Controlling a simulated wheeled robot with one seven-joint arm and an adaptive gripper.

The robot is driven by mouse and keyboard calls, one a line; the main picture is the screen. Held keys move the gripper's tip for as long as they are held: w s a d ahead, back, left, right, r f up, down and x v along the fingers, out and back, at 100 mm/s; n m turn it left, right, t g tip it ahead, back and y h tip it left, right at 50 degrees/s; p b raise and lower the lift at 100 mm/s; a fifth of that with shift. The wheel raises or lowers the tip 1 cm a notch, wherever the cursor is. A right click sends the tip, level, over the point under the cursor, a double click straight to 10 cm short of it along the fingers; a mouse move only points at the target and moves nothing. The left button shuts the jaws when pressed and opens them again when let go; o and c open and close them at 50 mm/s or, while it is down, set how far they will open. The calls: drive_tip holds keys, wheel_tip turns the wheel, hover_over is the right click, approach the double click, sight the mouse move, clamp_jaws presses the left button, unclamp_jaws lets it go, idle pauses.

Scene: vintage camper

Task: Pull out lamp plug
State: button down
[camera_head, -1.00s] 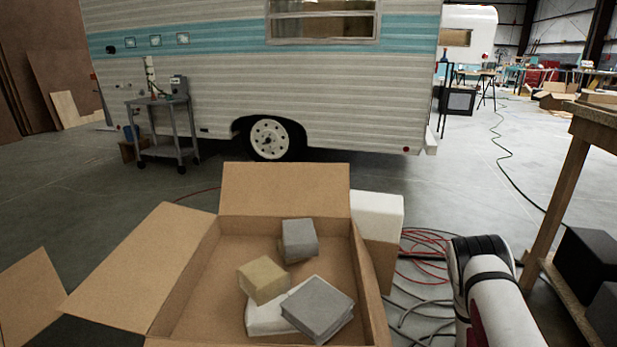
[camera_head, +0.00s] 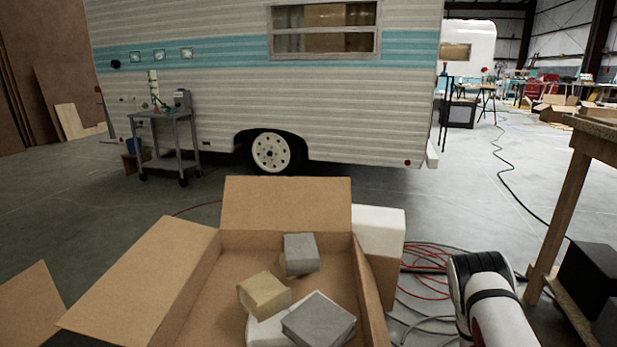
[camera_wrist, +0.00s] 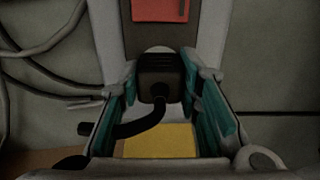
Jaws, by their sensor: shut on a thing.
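In the wrist view, a black plug (camera_wrist: 158,74) sits between the tips of my gripper (camera_wrist: 160,84). Its black cord (camera_wrist: 142,126) bends down and to the left between the teal-padded fingers. My gripper is shut on the plug. A grey upright part (camera_wrist: 205,32) with a red patch (camera_wrist: 160,10) lies beyond it, and a yellow surface (camera_wrist: 160,142) shows below. I cannot tell whether the plug is still seated in anything. The head view shows my arm at the lower right, but not the gripper or plug.
An open cardboard box (camera_head: 190,315) with several blocks stands in front. A white-topped carton (camera_head: 378,230) stands beside it. Red and grey cables (camera_head: 425,275) lie on the floor. A wooden table (camera_head: 572,190) is at right. The camper (camera_head: 230,95) and a cart (camera_head: 175,145) stand behind.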

drive_tip(key=shift+r, duration=0.1)
drive_tip(key=shift+r+p, duration=2.4)
drive_tip(key=shift+r, duration=0.5)
drive_tip(key=shift+w+a, duration=0.1)
